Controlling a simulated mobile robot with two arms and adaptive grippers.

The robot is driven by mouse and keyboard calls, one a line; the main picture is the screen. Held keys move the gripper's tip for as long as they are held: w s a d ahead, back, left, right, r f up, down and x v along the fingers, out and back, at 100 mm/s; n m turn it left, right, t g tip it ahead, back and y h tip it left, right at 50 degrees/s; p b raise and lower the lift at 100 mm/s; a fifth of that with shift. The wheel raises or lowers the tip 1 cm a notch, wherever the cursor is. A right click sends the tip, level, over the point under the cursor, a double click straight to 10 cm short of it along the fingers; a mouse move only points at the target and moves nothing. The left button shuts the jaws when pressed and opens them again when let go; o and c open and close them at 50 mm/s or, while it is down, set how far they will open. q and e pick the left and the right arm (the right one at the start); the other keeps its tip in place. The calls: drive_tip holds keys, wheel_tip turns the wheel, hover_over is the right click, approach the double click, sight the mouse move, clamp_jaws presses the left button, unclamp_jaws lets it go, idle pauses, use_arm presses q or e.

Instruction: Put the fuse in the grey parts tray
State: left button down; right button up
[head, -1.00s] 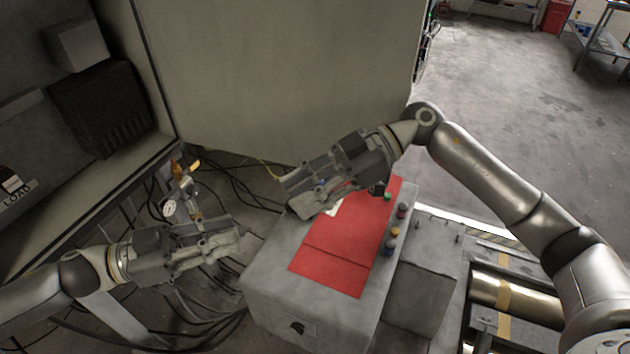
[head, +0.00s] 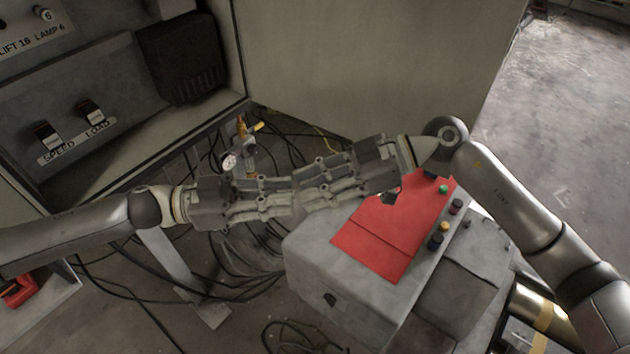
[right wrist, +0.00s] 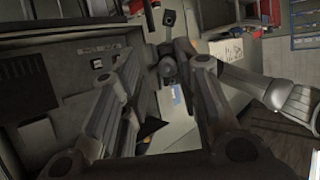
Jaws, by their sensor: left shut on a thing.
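My left gripper (head: 282,199) is shut, and its fingers reach right to the tips of my right gripper (head: 308,187) above the left edge of the grey box. The two sets of fingertips overlap in the head view. What the left jaws hold is too small and covered to make out; I take it to be the fuse. In the right wrist view the right gripper's fingers (right wrist: 160,95) stand well apart, with no thing clearly seen gripped between them. I cannot make out the grey parts tray in either view.
A grey box (head: 330,255) with a red top panel (head: 385,240) and coloured knobs stands below the grippers. A gauge (head: 229,162) on a fitting and loose black cables lie behind. A console with SPEED and LOAD switches (head: 92,112) is at upper left.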

clamp_jaws()
use_arm(q)
drive_tip(key=c, duration=1.3)
unclamp_jaws()
drive_tip(key=shift+s, duration=0.1)
